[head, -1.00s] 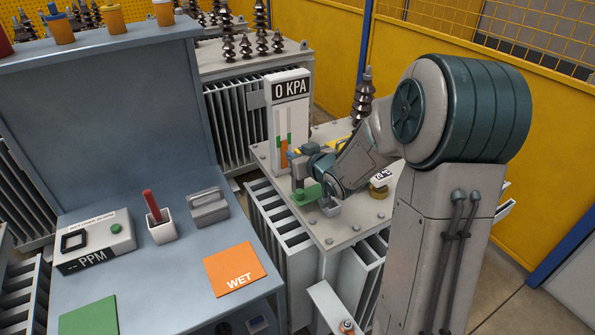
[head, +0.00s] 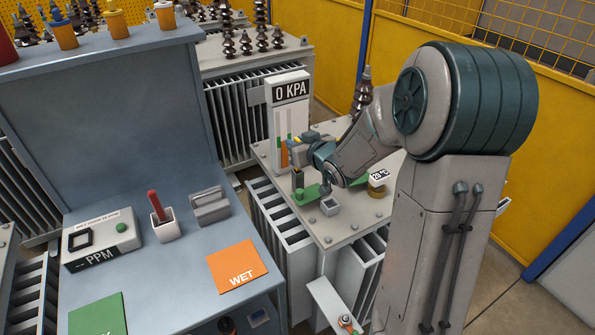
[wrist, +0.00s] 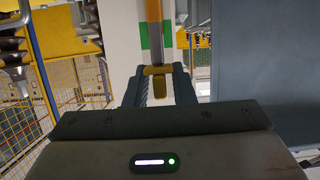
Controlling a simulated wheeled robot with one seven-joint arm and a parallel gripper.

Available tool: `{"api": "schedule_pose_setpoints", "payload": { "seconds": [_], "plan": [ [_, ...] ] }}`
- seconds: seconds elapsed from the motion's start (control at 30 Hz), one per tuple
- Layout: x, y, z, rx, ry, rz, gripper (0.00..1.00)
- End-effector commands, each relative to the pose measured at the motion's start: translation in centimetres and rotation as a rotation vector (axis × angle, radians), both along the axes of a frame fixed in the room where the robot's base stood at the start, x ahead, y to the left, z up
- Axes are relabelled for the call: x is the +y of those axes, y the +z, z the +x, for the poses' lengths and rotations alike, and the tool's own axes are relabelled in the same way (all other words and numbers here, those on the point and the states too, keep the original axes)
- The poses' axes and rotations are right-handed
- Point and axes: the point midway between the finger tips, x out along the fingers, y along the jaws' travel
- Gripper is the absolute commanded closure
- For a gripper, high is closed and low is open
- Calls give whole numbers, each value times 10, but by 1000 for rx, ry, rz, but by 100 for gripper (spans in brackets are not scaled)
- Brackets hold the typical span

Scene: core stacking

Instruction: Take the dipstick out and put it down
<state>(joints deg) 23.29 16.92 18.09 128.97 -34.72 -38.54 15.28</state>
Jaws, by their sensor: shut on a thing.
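In the wrist view my gripper (wrist: 158,88) is shut on a small yellow handle, which I take for the dipstick (wrist: 159,80). Its lower end is hidden there. In the head view my gripper (head: 300,143) is above the left corner of the transformer top (head: 345,226), in front of the gauge board. A bit of yellow shows at its fingers. A short dark upright piece (head: 298,180) stands below it beside a green strip (head: 308,194). I cannot tell whether the dipstick is clear of its hole.
The white gauge board (head: 291,92) reading 0 KPA stands close behind my gripper. The blue-grey bench (head: 180,270) at left carries a PPM meter (head: 103,240), a white cup (head: 165,227) with a red-handled tool, a grey block (head: 210,207) and an orange WET pad (head: 238,267).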

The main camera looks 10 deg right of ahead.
Motion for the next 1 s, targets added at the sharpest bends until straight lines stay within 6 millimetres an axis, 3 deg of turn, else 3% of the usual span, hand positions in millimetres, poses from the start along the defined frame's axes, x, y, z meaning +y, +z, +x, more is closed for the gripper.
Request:
{"api": "schedule_pose_setpoints", "payload": {
  "seconds": [0.6, 1.0],
  "plan": [
    [0, 27, 0, 0, 0, 0, 100],
    [0, 28, 0, 0, 0, 0, 100]
  ]
}}
